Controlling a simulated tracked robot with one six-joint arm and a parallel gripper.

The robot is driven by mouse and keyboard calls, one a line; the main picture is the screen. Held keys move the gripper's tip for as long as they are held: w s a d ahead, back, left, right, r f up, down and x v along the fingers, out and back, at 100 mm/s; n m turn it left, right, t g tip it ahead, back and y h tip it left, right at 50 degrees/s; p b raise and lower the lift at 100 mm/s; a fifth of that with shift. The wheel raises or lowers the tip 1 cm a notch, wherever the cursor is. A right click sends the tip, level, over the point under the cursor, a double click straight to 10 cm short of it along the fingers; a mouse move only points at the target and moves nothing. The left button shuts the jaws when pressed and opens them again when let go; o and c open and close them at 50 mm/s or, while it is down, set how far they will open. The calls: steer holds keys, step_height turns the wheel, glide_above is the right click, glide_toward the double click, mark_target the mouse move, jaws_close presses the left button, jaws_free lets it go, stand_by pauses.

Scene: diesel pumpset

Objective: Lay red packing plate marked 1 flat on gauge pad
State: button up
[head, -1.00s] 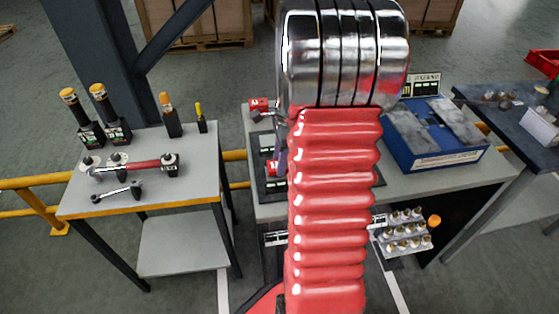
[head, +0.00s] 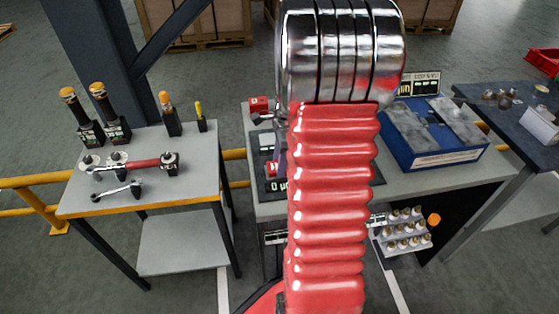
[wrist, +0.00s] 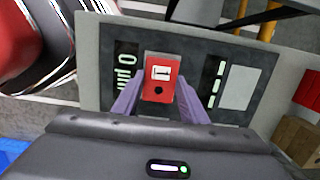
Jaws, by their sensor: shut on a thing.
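The plate is over a dark board (wrist: 208,50) that carries a "0 µm" readout and a pale square. A pale edge shows just beyond the plate; I cannot tell whether the plate touches the surface under it. In the head view the plate (head: 271,169) shows at the left edge of my arm, above the readout on the board (head: 262,193). My arm hides most of the gripper there.
A red block (head: 258,104) stands at the table's back left corner. A blue case (head: 440,157) with a small display stands to the right. A rack of small fittings (head: 403,232) hangs in front. A separate tool table (head: 190,195) stands on the left.

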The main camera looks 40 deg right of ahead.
steer(key=shift+f, duration=0.15)
steer(key=o, duration=1.5)
steer(key=r, duration=0.4)
steer(key=d+r, duration=0.1)
steer(key=r, duration=0.4)
steer(key=s+r, duration=0.1)
steer(key=r, duration=0.3)
steer(key=shift+d+r, duration=0.25)
steer(key=shift+r, duration=0.1)
steer(key=shift+r, duration=3)
